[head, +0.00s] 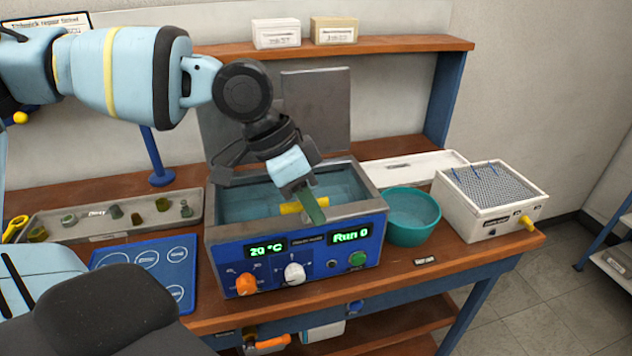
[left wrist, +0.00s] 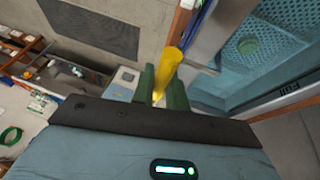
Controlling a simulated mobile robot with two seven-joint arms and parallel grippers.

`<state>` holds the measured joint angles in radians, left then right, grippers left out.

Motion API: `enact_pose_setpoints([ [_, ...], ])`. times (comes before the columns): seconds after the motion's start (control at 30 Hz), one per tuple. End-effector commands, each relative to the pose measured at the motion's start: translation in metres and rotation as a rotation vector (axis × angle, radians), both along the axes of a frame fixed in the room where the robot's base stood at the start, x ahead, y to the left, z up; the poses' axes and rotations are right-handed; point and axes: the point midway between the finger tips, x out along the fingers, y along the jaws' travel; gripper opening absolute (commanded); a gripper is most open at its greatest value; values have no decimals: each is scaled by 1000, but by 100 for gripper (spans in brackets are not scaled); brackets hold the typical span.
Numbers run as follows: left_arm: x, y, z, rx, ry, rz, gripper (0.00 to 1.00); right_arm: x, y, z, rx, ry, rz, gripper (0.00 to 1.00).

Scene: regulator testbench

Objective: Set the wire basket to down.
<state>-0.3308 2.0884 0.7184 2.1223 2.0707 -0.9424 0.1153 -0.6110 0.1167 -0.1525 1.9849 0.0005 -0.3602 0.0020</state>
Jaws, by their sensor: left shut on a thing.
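The bath (head: 298,232) is a blue-fronted tank with a grey rim and bluish water. A yellow handle (head: 291,208) shows at its front inner side, and in the left wrist view the yellow handle (left wrist: 171,66) stands between the green fingers. My left gripper (head: 312,210) comes down over the front of the bath and is shut on this handle. My right gripper is not in view.
A teal bowl (head: 410,218) stands right of the bath, beside a white box with a mesh top (head: 487,186). A grey parts tray (head: 110,215) and a blue mat (head: 150,262) lie to the left. The raised lid (head: 322,110) is behind.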

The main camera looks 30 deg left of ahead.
Motion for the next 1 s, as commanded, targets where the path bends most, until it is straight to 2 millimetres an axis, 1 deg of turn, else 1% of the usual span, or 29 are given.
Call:
enact_pose_setpoints([
  [0.03,0,0,-9,2,6,-1,0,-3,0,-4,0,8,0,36],
  [0.07,0,0,-11,2,5,0,0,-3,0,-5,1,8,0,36],
  [0.37,-2,1,-13,4,7,-1,0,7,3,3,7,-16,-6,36],
  [0.4,-2,1,-13,5,8,-1,17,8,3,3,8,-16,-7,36],
  [0.53,-1,1,-12,4,5,0,34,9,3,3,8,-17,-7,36],
  [0.57,-1,1,-12,3,4,-1,36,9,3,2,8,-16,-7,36],
  [0.87,0,1,-8,2,-2,0,36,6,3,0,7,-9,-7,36],
  [1.0,-2,6,6,1,-6,2,36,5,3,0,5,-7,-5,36],
])
